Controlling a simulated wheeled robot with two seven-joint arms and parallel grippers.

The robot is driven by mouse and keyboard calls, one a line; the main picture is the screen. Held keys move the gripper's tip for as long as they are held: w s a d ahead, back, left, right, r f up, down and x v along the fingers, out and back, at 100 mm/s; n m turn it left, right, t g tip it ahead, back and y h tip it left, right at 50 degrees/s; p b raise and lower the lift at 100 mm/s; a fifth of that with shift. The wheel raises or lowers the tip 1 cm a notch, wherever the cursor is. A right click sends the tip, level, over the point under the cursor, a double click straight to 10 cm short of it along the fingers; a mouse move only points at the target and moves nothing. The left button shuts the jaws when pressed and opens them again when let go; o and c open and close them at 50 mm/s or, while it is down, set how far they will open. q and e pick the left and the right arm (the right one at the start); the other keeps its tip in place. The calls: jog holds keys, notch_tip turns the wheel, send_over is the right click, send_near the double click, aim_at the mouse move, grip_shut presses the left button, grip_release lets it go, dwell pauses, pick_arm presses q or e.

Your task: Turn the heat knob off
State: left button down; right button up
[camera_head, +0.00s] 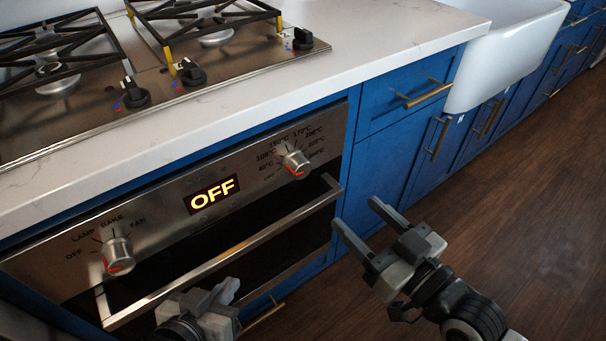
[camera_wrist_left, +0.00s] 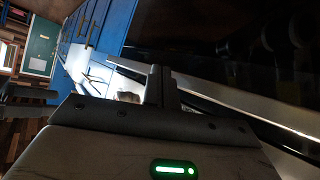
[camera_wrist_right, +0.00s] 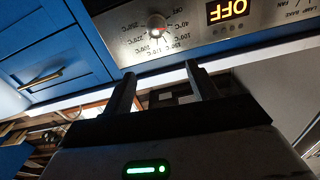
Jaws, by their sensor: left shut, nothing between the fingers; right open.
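The heat knob (camera_head: 295,163) is the silver dial with a red mark at the right end of the oven panel, ringed by temperature labels. It also shows upside down in the right wrist view (camera_wrist_right: 157,24). I cannot tell exactly which label its mark points at. The panel display (camera_head: 211,194) reads OFF. My right gripper (camera_head: 355,212) is open and empty, below and to the right of the knob, apart from it. Its fingers (camera_wrist_right: 160,72) point toward the panel in its wrist view. My left gripper (camera_head: 230,287) is shut and empty, low in front of the oven door.
A second knob (camera_head: 117,255), labelled OFF, LAMP, BAKE and FAN, is at the panel's left. The oven handle (camera_head: 225,252) runs below the panel. The countertop (camera_head: 385,45) overhangs above, with a stove top (camera_head: 70,110). Open floor (camera_head: 520,230) lies to the right.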

aim_at(304, 171)
jog(key=f+b+x, duration=0.1)
jog(key=x, duration=0.9)
jog(key=f+b+x, duration=0.1)
jog(key=x, duration=0.4)
jog(key=shift+w+f+b, duration=0.1)
jog(key=shift+f+b, duration=0.2)
jog(key=shift+b, duration=0.05)
jog(key=shift+w+a, duration=0.3)
jog(key=shift+w, duration=0.05)
jog(key=c, duration=1)
